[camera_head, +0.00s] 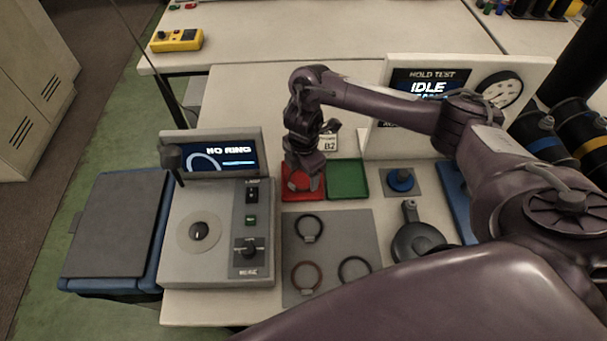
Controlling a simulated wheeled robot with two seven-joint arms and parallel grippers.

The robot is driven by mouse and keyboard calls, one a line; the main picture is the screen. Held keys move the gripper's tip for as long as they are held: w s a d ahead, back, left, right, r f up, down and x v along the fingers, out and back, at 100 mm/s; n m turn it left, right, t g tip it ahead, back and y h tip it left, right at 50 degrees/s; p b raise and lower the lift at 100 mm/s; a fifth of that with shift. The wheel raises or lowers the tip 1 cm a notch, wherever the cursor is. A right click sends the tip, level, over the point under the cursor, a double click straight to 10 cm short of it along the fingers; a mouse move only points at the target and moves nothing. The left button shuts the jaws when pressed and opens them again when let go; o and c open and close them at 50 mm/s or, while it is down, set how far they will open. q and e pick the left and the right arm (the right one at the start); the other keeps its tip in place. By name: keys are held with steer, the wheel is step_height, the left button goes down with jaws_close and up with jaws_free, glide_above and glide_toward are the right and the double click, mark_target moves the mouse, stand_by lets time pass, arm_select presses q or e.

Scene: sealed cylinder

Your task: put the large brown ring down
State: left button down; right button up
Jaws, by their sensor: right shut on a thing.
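My right gripper (305,182) points down at the red tray (290,194), low over it or touching it. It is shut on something. The fingers hide what they hold; I take it to be the large brown ring, but cannot make out its outline. A brown ring (293,277) with a small pale tag lies on the grey mat (335,240) in front of the trays. Two black rings lie on the same mat, one behind it (297,229) and one to its right (341,272). My left gripper is not in view.
A green tray (347,179) adjoins the red one on the right. A grey tester (215,280) reading "NO RING" stands left. A "HOLD TEST" panel (540,68) reading "IDLE" stands behind. A blue knobbed piece (401,180) and a dark round tool (412,242) lie right.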

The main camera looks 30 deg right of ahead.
steer(key=shift+f, duration=0.15)
steer(key=shift+f, duration=0.15)
steer(key=o, duration=0.8)
steer(key=shift+c, duration=0.2)
step_height(320, 180, up, 12)
steer(key=p, duration=0.4)
steer(key=shift+r+p, duration=0.25)
steer(key=shift+p, duration=0.05)
